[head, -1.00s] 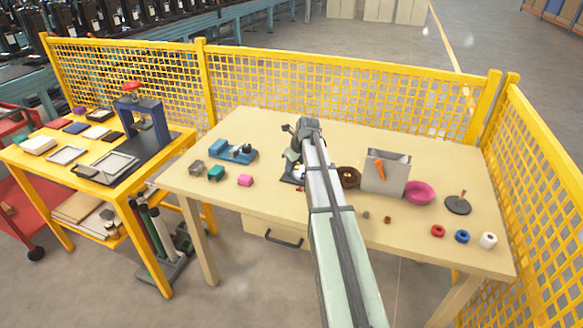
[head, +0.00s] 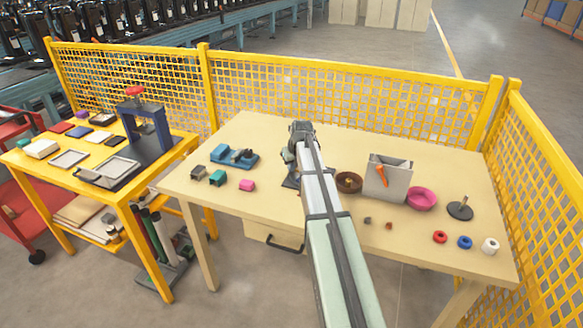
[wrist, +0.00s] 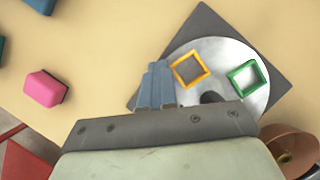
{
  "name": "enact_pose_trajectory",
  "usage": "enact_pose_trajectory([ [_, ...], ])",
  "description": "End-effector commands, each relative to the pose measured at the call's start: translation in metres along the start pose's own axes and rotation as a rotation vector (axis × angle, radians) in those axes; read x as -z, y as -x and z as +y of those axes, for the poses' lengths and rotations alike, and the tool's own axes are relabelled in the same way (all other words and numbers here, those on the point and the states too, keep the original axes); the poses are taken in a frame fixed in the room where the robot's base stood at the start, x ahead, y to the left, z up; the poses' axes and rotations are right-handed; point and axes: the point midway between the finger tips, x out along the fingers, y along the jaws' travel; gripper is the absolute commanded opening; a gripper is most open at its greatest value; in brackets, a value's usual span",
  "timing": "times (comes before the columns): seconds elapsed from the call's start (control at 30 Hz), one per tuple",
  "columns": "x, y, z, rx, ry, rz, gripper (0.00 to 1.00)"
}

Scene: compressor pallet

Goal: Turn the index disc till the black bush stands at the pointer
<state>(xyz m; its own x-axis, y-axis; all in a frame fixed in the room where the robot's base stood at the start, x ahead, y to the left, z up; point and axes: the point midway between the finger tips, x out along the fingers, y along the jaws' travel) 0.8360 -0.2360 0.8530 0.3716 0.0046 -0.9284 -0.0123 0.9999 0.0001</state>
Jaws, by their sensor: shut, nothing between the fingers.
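The index disc (wrist: 226,58) is a pale grey round plate on a dark square base (wrist: 205,22). In the wrist view it bears a yellow square frame (wrist: 190,69) and a green square frame (wrist: 244,77). A dark rounded shape (wrist: 211,98) shows at the near part of the disc, partly hidden by my gripper body; I cannot tell if it is the black bush. No pointer can be made out. My gripper (wrist: 154,88) is shut and empty, its fingers over the disc's left edge. In the head view my arm hides most of the disc, leaving a base corner (head: 290,181).
On the table (head: 225,213), a brown bowl (head: 348,182), a grey box (head: 388,178) and a pink bowl (head: 421,199) stand right of the disc. A blue fixture (head: 234,157) and a pink block (head: 247,185) lie left. Yellow mesh fencing (head: 340,93) runs behind.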

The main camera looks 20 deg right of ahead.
Motion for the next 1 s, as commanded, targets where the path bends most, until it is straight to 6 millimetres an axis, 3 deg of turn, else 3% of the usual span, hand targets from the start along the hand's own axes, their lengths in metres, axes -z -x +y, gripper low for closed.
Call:
enact_pose_trajectory([
  [1.0, -0.0072, -0.0031, -0.0075, 0.060, -0.146, 0.001, 0.00],
])
